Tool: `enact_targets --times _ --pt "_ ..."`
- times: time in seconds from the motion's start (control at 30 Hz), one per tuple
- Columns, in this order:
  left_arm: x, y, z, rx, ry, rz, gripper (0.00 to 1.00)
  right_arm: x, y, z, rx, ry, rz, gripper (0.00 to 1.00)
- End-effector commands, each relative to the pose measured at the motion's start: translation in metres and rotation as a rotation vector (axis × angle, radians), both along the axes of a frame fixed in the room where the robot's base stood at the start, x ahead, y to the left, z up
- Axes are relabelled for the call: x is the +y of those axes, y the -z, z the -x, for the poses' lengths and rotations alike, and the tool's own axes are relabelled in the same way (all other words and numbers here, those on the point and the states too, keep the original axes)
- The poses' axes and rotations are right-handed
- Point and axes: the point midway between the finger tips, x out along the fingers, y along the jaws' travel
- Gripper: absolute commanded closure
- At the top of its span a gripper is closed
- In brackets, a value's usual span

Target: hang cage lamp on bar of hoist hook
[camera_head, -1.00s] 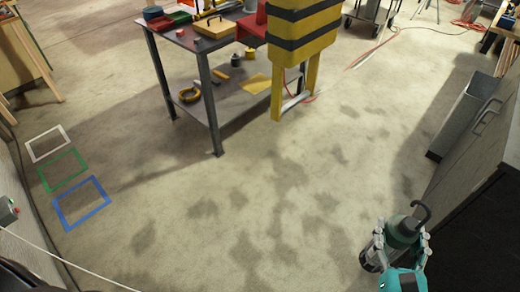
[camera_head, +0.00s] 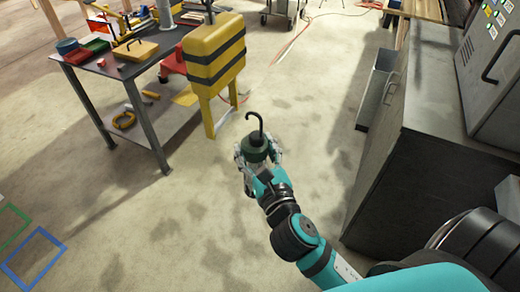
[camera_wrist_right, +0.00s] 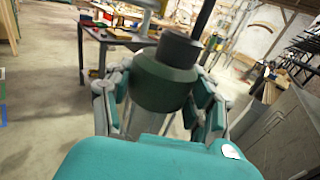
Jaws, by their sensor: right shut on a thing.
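The cage lamp (camera_head: 256,146) has a dark green body and a black hook standing up from its top. My right gripper (camera_head: 258,160) is shut around the lamp and holds it upright. In the right wrist view the lamp's green body (camera_wrist_right: 163,85) sits between the fingers; its hook is cut off by the top edge. The hoist hook is a yellow block with black stripes (camera_head: 214,50) and two yellow legs. Its bar (camera_head: 223,120) runs between the leg ends, beyond and left of the lamp in the head view. Lamp and bar look apart. My left gripper is not in view.
A metal table (camera_head: 118,75) with boxes and tools stands behind and left of the hoist hook. A grey cabinet (camera_head: 425,150) stands at the right. Open concrete floor lies around the lamp. Blue and green floor frames show at lower left.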

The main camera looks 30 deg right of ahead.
Motion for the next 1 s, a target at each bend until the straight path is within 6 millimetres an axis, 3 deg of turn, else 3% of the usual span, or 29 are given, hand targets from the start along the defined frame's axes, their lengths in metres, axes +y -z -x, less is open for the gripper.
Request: enact_targets --times 0.43,1.0 --pt "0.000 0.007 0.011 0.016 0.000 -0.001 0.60 0.022 -0.002 -0.027 -0.006 -0.001 -0.001 1.00" --pt "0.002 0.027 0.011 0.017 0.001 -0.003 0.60 0.046 0.006 -0.058 -0.002 -0.001 0.001 1.00"
